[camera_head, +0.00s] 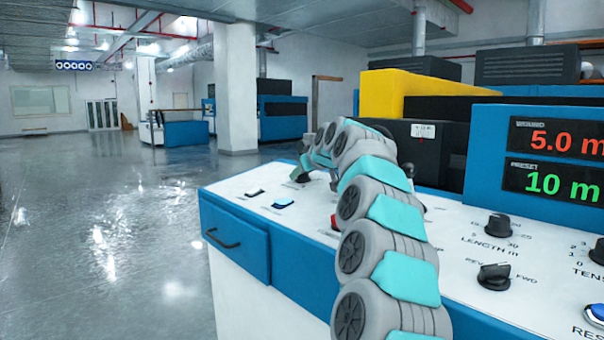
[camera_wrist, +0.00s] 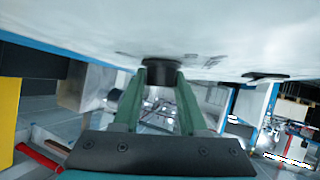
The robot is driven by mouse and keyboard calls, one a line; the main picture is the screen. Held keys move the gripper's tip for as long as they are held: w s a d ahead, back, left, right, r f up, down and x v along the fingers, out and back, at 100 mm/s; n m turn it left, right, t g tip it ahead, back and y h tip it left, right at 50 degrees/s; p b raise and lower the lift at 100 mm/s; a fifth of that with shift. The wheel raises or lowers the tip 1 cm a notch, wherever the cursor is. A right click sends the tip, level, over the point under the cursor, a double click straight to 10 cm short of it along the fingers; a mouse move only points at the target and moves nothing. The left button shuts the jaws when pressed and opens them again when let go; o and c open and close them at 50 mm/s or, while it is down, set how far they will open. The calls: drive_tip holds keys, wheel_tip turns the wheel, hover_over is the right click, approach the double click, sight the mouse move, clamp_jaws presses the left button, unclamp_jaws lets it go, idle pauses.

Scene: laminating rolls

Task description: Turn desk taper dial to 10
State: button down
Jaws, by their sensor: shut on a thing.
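The dark taper dial (camera_head: 300,175) stands at the far left end of the white desk top, mostly hidden behind the end of my arm. In the wrist view the dial (camera_wrist: 161,63) hangs from the pale desk surface, as that picture is upside down. My gripper (camera_wrist: 161,77) has its two green fingers on either side of the dial, shut on it. The marks beside the dial are too small and blurred to read, so its setting cannot be told.
The desk (camera_head: 235,188) also bears a blue rocker switch (camera_head: 284,204), a length knob (camera_head: 498,225), a REV/FWD knob (camera_head: 494,276) and a blue reset button (camera_head: 596,313). A display (camera_head: 555,186) reads 5.0 m and preset 10 m. Open floor (camera_head: 110,230) lies left.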

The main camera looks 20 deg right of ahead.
idle(0.5)
drive_tip(key=shift+c, duration=2.2)
unclamp_jaws()
drive_tip(key=shift+b+v, duration=0.7)
drive_tip(key=shift+v, duration=3.2)
drive_tip(key=shift+d, duration=0.1)
